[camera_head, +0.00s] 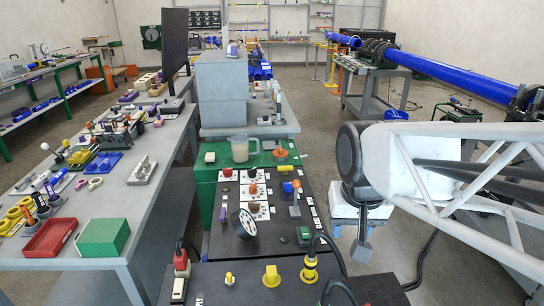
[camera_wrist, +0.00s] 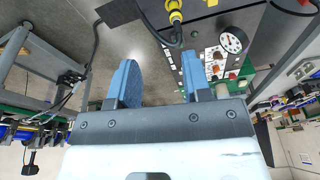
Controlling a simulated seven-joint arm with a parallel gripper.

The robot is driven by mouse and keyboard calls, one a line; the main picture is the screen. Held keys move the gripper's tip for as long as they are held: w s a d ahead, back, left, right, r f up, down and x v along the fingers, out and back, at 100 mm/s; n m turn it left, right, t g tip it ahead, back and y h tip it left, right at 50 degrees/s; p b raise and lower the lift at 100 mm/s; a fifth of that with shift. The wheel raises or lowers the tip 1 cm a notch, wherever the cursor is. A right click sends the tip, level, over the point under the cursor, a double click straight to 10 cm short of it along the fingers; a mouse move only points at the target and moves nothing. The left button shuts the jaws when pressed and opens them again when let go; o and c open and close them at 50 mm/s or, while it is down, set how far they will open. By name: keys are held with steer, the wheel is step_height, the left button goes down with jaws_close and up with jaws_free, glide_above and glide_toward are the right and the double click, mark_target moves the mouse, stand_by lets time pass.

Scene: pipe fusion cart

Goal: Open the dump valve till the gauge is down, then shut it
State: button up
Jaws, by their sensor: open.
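The white-faced round gauge (camera_head: 243,224) stands on the dark panel (camera_head: 222,258) of the cart; its needle is too small to read. It also shows at the upper right of the wrist view (camera_wrist: 231,40). Several knobs and levers sit on the panel, among them a yellow knob (camera_head: 271,275), an orange knob (camera_head: 253,189) and a lever with an orange top (camera_head: 295,190). I cannot tell which is the dump valve. My gripper (camera_head: 361,250) hangs to the right of the panel, apart from it. Its two blue fingers (camera_wrist: 158,78) are apart with nothing between them.
A yellow connector with a black cable (camera_head: 310,268) stands at the panel's right front. A red-handled part (camera_head: 181,262) stands at its left. A jug (camera_head: 239,149) rests on the green cart top behind. A cluttered grey bench (camera_head: 95,205) runs along the left. Open floor lies right of the cart.

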steer(key=w+r+m, duration=0.2)
steer(key=w, duration=0.8)
steer(key=w+r+m, duration=0.2)
steer(key=w, duration=0.7)
steer(key=m+g, duration=0.2)
steer(key=m, duration=1)
glide_above(285, 170)
steer(key=f, duration=2.6)
steer(key=shift+d+f, duration=0.2)
steer(key=shift+f, duration=0.1)
steer(key=shift+w+f, duration=0.45)
steer(key=shift+f, duration=0.05)
steer(key=shift+f, duration=0.15)
steer(key=shift+f, duration=3.75)
jaws_close()
